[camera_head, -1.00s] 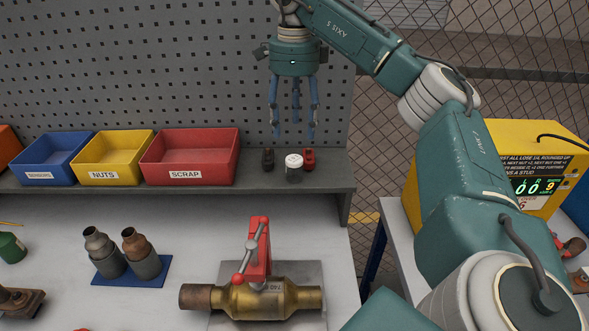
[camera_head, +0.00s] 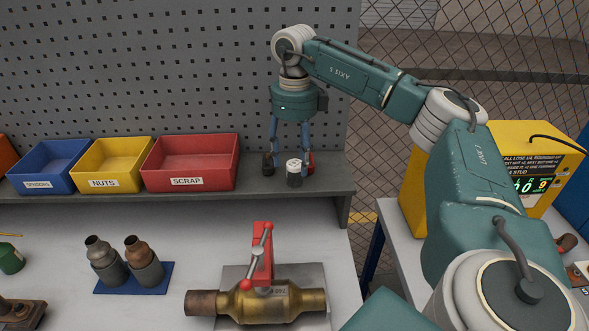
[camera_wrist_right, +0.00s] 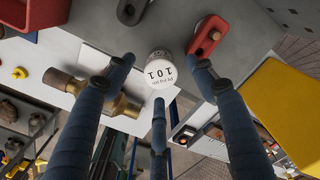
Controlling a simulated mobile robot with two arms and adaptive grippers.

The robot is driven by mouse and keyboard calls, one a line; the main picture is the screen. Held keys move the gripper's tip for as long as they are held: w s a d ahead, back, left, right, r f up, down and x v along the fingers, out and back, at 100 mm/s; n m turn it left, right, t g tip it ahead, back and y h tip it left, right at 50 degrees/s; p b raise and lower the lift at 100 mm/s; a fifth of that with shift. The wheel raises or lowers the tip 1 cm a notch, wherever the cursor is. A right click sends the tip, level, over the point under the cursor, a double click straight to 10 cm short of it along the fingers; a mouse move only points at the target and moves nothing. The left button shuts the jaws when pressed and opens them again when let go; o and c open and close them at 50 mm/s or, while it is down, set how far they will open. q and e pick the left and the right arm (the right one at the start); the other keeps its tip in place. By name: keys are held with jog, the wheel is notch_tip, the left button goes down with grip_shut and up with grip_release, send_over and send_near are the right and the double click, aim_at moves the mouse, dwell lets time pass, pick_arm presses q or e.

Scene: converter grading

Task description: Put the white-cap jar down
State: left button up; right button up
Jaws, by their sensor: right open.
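The white-cap jar (camera_head: 294,173) stands upright on the grey shelf (camera_head: 330,178), with a white lid and dark body. In the right wrist view its lid (camera_wrist_right: 161,73) shows printing that reads 101. My right gripper (camera_head: 291,150) is open, pointing down just above and behind the jar. In the wrist view its three blue fingers (camera_wrist_right: 161,80) spread around the lid, with gaps between them and it. I cannot tell whether the fingertips reach below the lid. My left gripper is not in view.
A dark item (camera_head: 268,165) and a red one (camera_head: 310,162) stand close on either side of the jar. A red scrap bin (camera_head: 190,183) is to the left, with yellow and blue bins beyond. A brass converter (camera_head: 268,303) sits in front on the bench.

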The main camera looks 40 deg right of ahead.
aim_at(294, 163)
notch_tip(294, 163, down, 2)
jog(key=shift+s+d+f, duration=0.1)
jog(key=shift+f, duration=0.25)
jog(key=c, duration=1.4)
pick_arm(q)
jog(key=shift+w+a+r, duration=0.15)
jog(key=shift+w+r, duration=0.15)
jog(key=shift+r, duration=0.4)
pick_arm(e)
jog(key=shift+r, duration=0.15)
jog(key=r+b, duration=0.1)
jog(key=r, duration=0.3)
jog(key=r+b, duration=0.1)
jog(key=r, duration=0.3)
jog(key=shift+w, duration=0.2)
pick_arm(q)
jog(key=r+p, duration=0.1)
jog(key=p, duration=0.2)
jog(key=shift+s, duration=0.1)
pick_arm(e)
notch_tip(294, 163, up, 12)
jog(key=shift+s+f, duration=0.1)
